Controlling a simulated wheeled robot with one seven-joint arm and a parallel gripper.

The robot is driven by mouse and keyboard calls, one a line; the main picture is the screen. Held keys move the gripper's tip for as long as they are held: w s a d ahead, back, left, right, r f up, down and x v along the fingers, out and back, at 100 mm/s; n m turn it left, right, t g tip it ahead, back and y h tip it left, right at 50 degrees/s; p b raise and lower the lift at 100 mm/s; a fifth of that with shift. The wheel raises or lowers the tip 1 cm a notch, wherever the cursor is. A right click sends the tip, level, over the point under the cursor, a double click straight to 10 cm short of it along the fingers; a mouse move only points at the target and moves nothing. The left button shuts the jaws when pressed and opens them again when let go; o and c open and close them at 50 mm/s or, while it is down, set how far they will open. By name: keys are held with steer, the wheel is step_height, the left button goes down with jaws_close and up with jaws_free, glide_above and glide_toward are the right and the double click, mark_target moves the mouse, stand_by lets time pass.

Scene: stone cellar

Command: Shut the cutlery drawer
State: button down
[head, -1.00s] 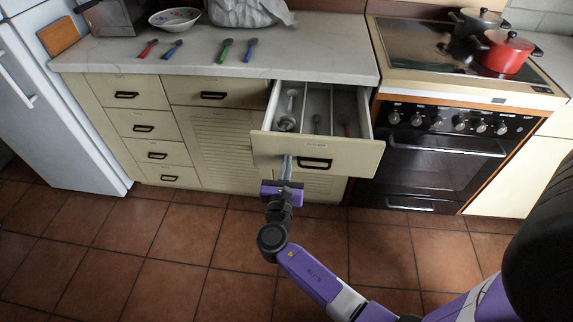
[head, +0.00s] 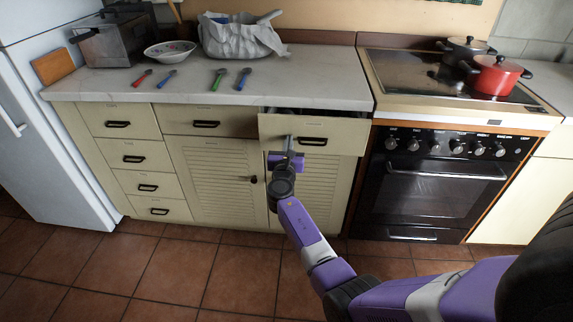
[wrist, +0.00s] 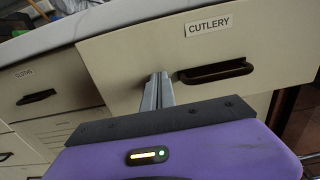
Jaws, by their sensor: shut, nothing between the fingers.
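The cutlery drawer (head: 345,135) is under the right end of the worktop, left of the oven. Its cream front stands slightly out, with a narrow dark gap along its top showing a little of the inside. In the wrist view the drawer front (wrist: 255,50) bears a white CUTLERY label (wrist: 208,24) above a dark handle (wrist: 215,71). My gripper (head: 289,141) is shut and empty, its fingertips at the drawer front just left of the handle. In the wrist view the closed fingers (wrist: 159,78) point at the front and appear to touch it.
The oven (head: 440,180) stands to the right, with a red pot (head: 497,76) on top. Tiled floor (head: 230,275) in front is clear.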

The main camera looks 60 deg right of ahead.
steer(key=b+x, duration=0.3)
steer(key=x, duration=0.4)
steer(key=shift+f, duration=0.1)
steer(key=shift+d, duration=0.25)
steer(key=shift+w+d+r, duration=0.1)
steer(key=shift+r, duration=0.2)
steer(key=shift+a+f, duration=0.15)
steer(key=shift+a, duration=0.15)
steer(key=p+v, duration=0.3)
steer(key=v, duration=1.1)
steer(key=shift+d+f, duration=0.1)
